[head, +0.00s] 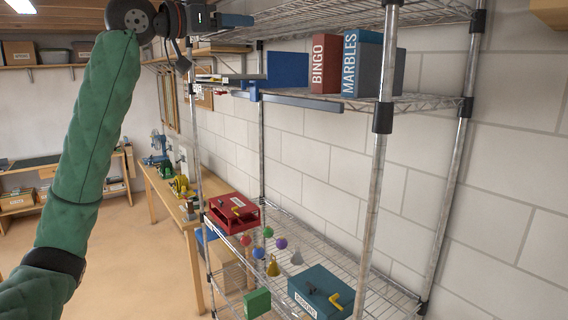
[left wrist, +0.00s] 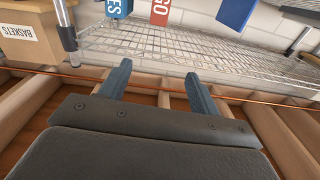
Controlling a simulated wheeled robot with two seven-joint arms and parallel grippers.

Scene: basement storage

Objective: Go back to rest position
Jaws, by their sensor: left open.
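My left arm, in a green sleeve, rises along the left of the head view. Its left gripper (head: 234,20) is at the top, level with the upper shelf and in front of its left end. In the left wrist view the same gripper (left wrist: 158,80) has its two blue fingers well apart, with nothing between them. Wooden ceiling beams and a copper pipe show behind the fingers there. My right gripper is in neither view.
A wire shelf rack (head: 376,150) stands close on the right. It holds a BINGO box (head: 325,64), a MARBLES box (head: 362,66), a red toolbox (head: 232,213) and a teal box (head: 320,291). A workbench (head: 172,205) stands behind. Open floor (head: 130,260) lies left of the rack.

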